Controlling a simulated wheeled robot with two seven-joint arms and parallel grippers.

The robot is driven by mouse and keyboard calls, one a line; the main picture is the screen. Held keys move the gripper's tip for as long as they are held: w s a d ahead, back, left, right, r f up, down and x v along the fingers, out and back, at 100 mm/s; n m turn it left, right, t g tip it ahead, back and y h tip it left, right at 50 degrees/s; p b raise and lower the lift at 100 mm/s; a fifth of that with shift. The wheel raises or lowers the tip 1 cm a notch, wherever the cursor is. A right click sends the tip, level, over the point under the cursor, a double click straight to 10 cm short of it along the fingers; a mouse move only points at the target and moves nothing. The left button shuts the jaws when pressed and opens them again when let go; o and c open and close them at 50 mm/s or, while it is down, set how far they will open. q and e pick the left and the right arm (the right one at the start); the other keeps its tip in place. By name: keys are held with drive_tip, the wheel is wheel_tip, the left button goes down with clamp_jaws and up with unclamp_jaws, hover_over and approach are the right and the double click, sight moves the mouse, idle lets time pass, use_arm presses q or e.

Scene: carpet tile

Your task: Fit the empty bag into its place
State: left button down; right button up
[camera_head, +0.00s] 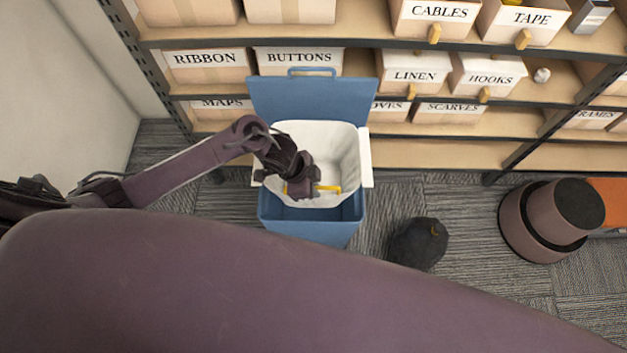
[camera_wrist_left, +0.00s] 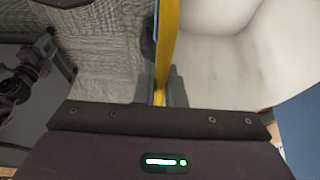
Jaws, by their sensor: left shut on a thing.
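The empty white bag (camera_head: 337,147) is spread open in the blue bin (camera_head: 311,229), whose lid (camera_head: 310,99) stands up at the back. A yellow strip (camera_head: 327,188) runs along the bag's front edge, and blue bin shows in front of it. White parts reach over the bin's left and right sides. My left gripper (camera_head: 301,190) is at the front of the bag, shut on the yellow strip. In the left wrist view the strip (camera_wrist_left: 168,45) runs up from between the fingers (camera_wrist_left: 161,88), with the white bag (camera_wrist_left: 235,65) to its right. My right gripper is out of view.
A tied dark bag (camera_head: 418,243) lies on the carpet right of the bin. A round pinkish-brown object with a dark top (camera_head: 552,220) stands farther right. Shelves with labelled boxes (camera_head: 205,66) rise behind the bin. Carpet between bin and dark bag is clear.

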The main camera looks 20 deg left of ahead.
use_arm(q)
drive_tip(key=shift+s, duration=0.1)
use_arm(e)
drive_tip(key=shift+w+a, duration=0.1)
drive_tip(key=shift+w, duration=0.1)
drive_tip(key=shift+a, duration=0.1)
use_arm(q)
drive_tip(key=shift+a, duration=0.1)
drive_tip(key=shift+a+f+t+b, duration=0.1)
drive_tip(key=shift+f+t+b, duration=0.2)
drive_tip(key=shift+f+b, duration=0.5)
drive_tip(key=shift+f, duration=0.3)
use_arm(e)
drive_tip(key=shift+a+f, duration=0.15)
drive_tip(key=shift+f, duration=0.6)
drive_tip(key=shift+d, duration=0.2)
use_arm(q)
drive_tip(key=shift+f, duration=0.1)
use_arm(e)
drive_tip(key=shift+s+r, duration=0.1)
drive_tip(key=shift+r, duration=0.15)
